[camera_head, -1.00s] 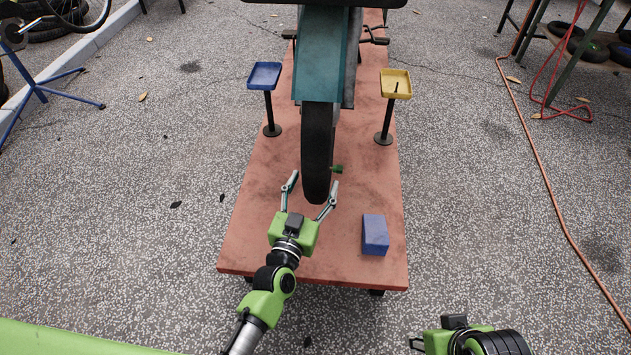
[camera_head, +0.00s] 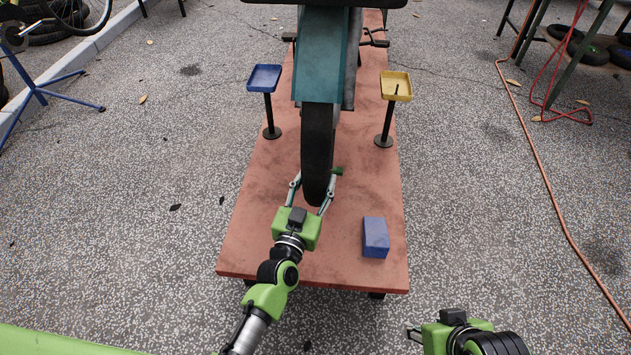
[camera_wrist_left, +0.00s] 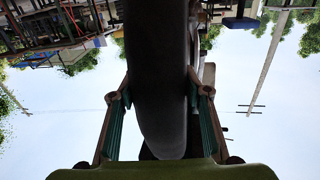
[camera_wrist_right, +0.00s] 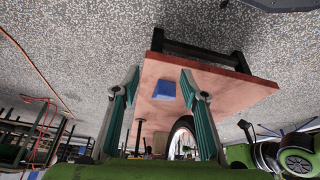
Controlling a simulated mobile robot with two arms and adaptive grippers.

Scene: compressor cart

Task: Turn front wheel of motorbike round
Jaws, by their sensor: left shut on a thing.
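The motorbike's front wheel (camera_head: 318,150) has a dark tyre and stands on the red platform, below the teal front bodywork (camera_head: 320,60). My left gripper (camera_head: 314,190) is shut on the tyre, one finger on each side near its lower front. In the left wrist view the tyre (camera_wrist_left: 160,90) fills the gap between the two fingers. My right gripper (camera_head: 412,336) is at the lower right, away from the platform. In the right wrist view its fingers (camera_wrist_right: 160,85) are apart with nothing held between them.
The red platform (camera_head: 270,240) carries a blue block (camera_head: 375,237) right of my left gripper. A blue tray (camera_head: 264,77) and a yellow tray (camera_head: 396,85) stand on posts either side of the bike. An orange hose (camera_head: 545,190) lies on the open ground at right.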

